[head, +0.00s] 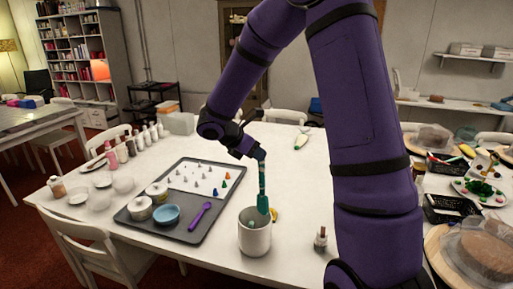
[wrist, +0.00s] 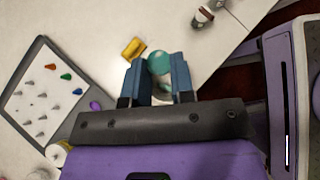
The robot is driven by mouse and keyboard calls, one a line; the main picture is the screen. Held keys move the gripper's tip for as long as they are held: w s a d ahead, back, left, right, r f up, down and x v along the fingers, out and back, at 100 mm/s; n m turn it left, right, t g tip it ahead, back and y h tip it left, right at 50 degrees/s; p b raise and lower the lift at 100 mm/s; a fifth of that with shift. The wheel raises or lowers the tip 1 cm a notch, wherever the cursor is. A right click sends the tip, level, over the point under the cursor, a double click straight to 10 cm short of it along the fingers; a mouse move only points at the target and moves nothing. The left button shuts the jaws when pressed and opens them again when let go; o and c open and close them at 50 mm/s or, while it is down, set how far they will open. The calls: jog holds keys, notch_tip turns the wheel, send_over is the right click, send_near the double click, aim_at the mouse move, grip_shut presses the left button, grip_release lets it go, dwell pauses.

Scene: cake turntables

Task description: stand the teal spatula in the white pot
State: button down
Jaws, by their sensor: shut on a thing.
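The white pot (head: 254,240) stands upright on the white table, right of the grey tray. My gripper (head: 259,154) is above it in the head view, shut on the teal spatula (head: 263,202). The spatula hangs roughly upright, its wider teal end down at the pot's mouth. I cannot tell whether that end is just above the rim or slightly inside. In the wrist view, a round teal part (wrist: 159,62) shows between the two blue-grey fingers of my gripper (wrist: 158,72). The pot is mostly hidden there.
The grey tray (head: 137,231) holds a blue bowl (head: 165,215), lidded jars, a purple spoon (head: 200,215) and a white sheet with small cones. A small yellow thing (wrist: 133,47) lies near the pot. A small bottle (head: 321,238) stands to the right. Bare table surrounds the pot's front.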

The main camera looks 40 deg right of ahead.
notch_tip(320, 180, down, 8)
dwell(1.0)
jog(key=shift+f, duration=0.1)
jog(key=c, duration=0.9)
grip_release()
jog(key=v, duration=1.1)
jog(key=shift+d, duration=0.15)
